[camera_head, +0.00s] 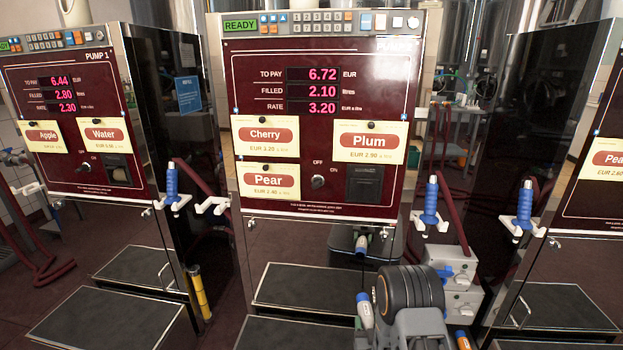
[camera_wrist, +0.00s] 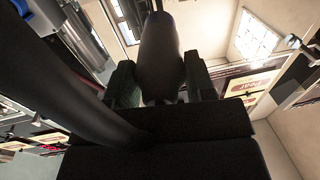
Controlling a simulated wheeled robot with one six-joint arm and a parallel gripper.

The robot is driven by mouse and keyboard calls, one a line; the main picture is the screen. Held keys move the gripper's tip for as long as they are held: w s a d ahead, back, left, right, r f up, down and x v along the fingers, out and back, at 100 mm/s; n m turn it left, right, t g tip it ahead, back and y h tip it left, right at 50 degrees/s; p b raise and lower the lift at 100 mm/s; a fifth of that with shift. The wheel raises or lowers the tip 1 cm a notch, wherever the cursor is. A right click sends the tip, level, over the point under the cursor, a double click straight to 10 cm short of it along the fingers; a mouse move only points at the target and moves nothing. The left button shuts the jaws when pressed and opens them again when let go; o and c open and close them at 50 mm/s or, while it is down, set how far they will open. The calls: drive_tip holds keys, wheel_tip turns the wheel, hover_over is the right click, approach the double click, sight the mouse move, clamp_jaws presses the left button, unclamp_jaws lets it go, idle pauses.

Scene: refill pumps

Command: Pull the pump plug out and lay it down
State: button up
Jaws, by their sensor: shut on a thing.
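In the wrist view my gripper (camera_wrist: 160,82) is shut on a rounded grey thing with a blue end, which I take to be the pump plug (camera_wrist: 160,50). Its dark green finger pads sit on either side of it. A thick dark cable or hose (camera_wrist: 70,85) crosses the left of that view. In the head view my black wrist hides the fingers. A white plug-like piece with a blue collar (camera_head: 364,312) shows left of my wrist; I cannot tell if it is the held one. A grey box with knobs (camera_head: 461,294) stands right of my wrist. Whether the plug sits in a socket is hidden.
The middle pump (camera_head: 325,185) faces me, with PUMP 1 (camera_head: 70,165) to its left. Blue nozzles (camera_head: 431,202) hang in white holders. Another white plug-like piece (camera_head: 361,244) is near a dark bin. The low black platform (camera_head: 305,288) before the middle pump looks bare.

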drive_tip(key=s+r+p, duration=0.2)
drive_tip(key=r+p, duration=0.9)
drive_tip(key=r, duration=0.2)
drive_tip(key=s+r+p, duration=0.2)
drive_tip(key=r+p, duration=0.9)
drive_tip(key=r, duration=0.2)
drive_tip(key=shift+r+p, duration=0.4)
